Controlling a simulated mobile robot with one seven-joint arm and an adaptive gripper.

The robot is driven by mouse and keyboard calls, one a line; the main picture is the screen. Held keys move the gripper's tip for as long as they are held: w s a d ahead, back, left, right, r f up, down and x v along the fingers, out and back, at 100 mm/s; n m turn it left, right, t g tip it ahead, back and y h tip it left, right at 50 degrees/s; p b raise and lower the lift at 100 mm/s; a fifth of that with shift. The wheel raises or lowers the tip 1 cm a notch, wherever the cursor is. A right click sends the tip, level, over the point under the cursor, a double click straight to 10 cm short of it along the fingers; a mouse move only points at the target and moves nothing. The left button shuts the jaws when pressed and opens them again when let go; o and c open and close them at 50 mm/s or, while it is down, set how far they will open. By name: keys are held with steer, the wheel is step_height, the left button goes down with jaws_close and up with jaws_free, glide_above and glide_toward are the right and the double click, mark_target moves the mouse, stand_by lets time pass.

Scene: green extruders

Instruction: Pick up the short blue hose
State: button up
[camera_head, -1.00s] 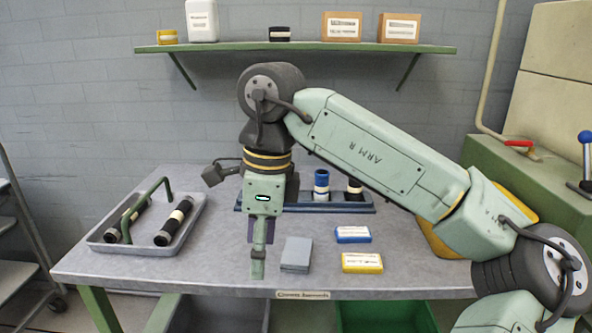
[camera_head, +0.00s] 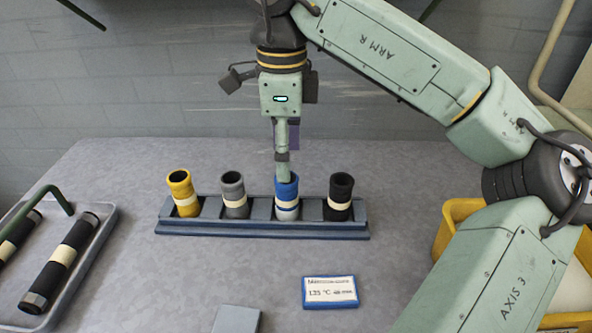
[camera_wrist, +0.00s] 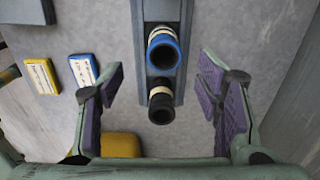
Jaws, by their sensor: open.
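The short blue hose (camera_head: 287,198) stands upright in a rack (camera_head: 262,228), with a cream band around its middle. It also shows in the wrist view (camera_wrist: 163,58), seen from above. My gripper (camera_head: 283,178) points down with its fingertips at the top of the blue hose in the head view, partly covering its rim. In the wrist view my open gripper (camera_wrist: 160,85) has one finger on each side, with wide gaps to the rack. I cannot tell the exact height between fingers and hose.
In the rack, yellow (camera_head: 183,194) and grey (camera_head: 233,195) hoses stand left of it, a black hose (camera_head: 340,197) right. A blue-edged label box (camera_head: 331,292) and grey block (camera_head: 236,319) lie in front. A tray (camera_head: 104,232) holds long black hoses at left.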

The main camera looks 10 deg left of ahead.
mark_target(287, 196)
steer(key=shift+w+f+p, duration=0.15)
steer(key=shift+f+p, duration=0.55)
steer(key=shift+f, duration=1.95)
steer(key=shift+w+f+p, duration=0.1)
steer(key=shift+f+p, duration=0.55)
steer(key=shift+f, duration=2)
jaws_close()
steer(key=shift+r, duration=0.1)
